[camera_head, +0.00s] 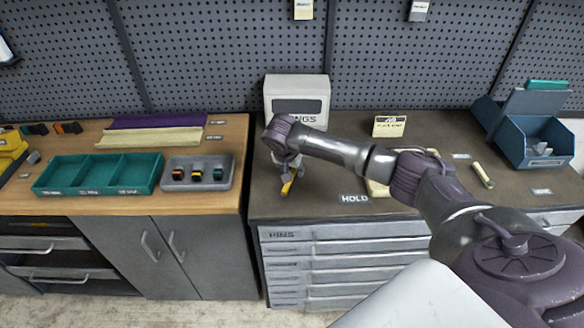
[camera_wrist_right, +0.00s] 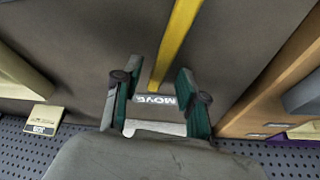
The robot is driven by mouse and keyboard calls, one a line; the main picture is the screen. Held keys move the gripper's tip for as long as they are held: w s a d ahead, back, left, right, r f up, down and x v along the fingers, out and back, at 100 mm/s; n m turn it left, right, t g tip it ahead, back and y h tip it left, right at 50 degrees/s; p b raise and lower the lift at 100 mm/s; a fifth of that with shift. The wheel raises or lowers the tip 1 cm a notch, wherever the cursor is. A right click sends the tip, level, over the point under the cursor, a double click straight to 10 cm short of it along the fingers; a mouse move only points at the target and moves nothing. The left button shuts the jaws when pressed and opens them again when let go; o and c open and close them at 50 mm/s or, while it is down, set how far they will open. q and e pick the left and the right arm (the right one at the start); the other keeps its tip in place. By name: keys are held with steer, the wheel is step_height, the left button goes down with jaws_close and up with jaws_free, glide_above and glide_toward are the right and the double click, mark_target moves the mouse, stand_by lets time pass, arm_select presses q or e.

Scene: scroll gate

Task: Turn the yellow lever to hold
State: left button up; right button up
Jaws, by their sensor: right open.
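The yellow lever (camera_head: 287,187) shows in the head view as a short bar below my right gripper (camera_head: 288,165), near the left end of the dark bench. In the right wrist view the lever (camera_wrist_right: 177,42) is a long yellow bar whose end reaches between the fingers of my right gripper (camera_wrist_right: 157,92). The fingers have teal pads and are open, with a gap visible on both sides of the lever. A white MOVE label (camera_wrist_right: 155,99) lies by the lever's end. The HOLD label (camera_head: 354,198) is at the bench's front edge, right of the lever. My left gripper is out of view.
A PINGS-like lettered light box (camera_head: 297,85) stands behind my right gripper. A teal compartment tray (camera_head: 97,174) and a grey tray (camera_head: 197,174) sit on the wooden bench at left. A blue bin (camera_head: 535,145) stands at right. My right arm hides part of the dark bench.

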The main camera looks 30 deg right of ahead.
steer(key=shift+d+f, duration=0.1)
steer(key=shift+f, duration=0.15)
jaws_close()
